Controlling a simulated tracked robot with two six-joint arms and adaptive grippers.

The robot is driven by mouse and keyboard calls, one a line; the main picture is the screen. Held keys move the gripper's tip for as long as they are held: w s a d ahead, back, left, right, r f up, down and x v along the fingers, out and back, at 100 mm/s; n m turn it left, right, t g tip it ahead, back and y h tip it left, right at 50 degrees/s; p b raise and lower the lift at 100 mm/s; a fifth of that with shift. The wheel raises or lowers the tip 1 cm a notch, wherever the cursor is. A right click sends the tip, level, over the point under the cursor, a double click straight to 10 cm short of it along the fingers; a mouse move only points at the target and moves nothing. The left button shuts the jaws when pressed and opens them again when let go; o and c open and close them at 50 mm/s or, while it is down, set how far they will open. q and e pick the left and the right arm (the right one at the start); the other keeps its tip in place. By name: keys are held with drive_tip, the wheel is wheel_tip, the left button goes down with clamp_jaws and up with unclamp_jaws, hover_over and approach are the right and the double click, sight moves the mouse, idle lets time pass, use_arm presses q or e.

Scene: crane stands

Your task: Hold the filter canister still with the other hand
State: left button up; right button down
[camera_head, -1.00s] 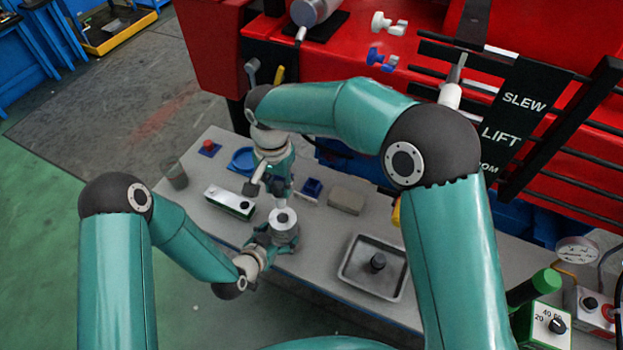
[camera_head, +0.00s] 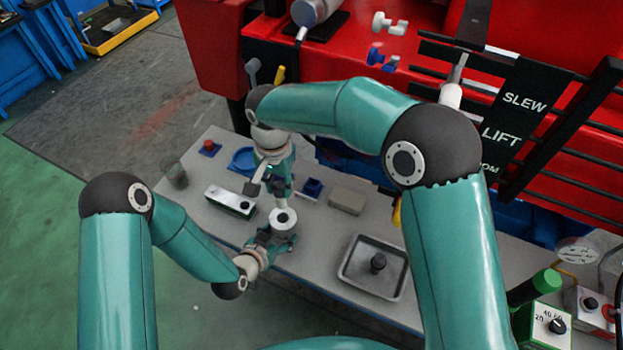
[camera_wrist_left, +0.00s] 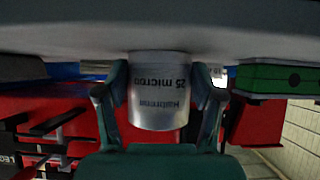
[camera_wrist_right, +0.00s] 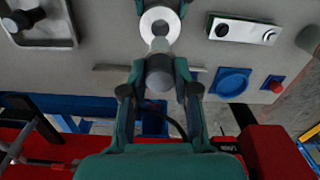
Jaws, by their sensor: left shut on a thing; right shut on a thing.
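The filter canister (camera_head: 284,219) stands on the grey bench, seen from above as a pale ring with a dark centre. The left wrist view shows its silver body (camera_wrist_left: 158,95), with "25 micron" printed on it. My left gripper (camera_head: 275,238) is shut on the canister from the front, one finger on each side. My right gripper (camera_head: 278,187) is above and behind the canister. It is shut on a grey cylindrical piece (camera_wrist_right: 159,73), whose narrower pale end points at the canister's top. I cannot tell whether that end touches the canister.
A green-and-white box (camera_head: 230,202) lies left of the canister. A metal tray (camera_head: 345,277) with a dark knob is to the right.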

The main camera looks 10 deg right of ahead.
sight(280, 198)
drive_tip(key=shift+f, duration=0.1)
idle(0.3)
drive_tip(key=shift+a+f, duration=0.1)
drive_tip(key=shift+f, duration=2.2)
drive_tip(key=shift+s+m, duration=0.1)
drive_tip(key=shift+m, duration=0.6)
drive_tip(key=shift+f, duration=3)
drive_tip(key=c, duration=0.8)
unclamp_jaws()
drive_tip(key=shift+r, duration=0.1)
